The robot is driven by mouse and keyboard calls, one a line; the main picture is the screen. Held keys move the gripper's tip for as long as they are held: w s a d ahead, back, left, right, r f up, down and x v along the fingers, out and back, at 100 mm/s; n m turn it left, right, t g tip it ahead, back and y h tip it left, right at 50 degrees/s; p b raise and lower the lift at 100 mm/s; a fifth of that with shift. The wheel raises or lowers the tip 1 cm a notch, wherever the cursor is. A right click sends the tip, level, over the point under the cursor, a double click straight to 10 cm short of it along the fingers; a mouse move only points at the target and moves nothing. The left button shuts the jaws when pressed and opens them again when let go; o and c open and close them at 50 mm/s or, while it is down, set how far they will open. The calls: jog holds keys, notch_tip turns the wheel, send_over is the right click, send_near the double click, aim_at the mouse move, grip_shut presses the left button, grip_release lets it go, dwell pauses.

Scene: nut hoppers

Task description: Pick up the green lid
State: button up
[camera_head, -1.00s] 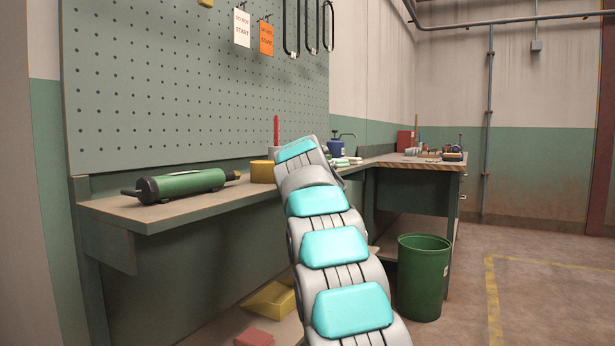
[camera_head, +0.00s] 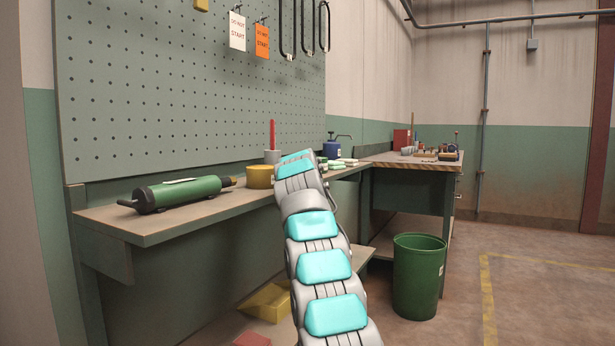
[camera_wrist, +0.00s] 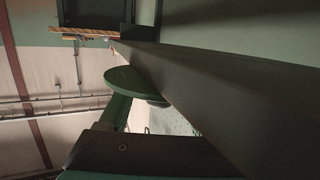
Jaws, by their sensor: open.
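I cannot clearly make out the green lid. Small green and white pieces (camera_head: 344,162) lie on the workbench (camera_head: 160,222) just past my arm in the head view, too small to tell apart. In the wrist view, which is upside down, a round dark green disc (camera_wrist: 128,80) shows beside the bench edge, with a green bar running from it. I cannot tell whether it belongs to my gripper. My gripper (camera_wrist: 150,150) shows there only in part, as a dark plate with screws. It is open. In the head view my arm hides it.
A green cylinder tool (camera_head: 185,192) lies at the bench's left, a yellow round tin (camera_head: 260,177) near my arm. A blue can (camera_head: 332,149) stands behind. A green bin (camera_head: 418,278) stands on the floor. Yellow (camera_head: 268,302) and red (camera_head: 252,340) things lie below. The floor at right is clear.

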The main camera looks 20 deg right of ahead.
jog(key=shift+w+d, duration=0.15)
jog(key=shift+w, duration=0.05)
grip_shut()
dwell(0.5)
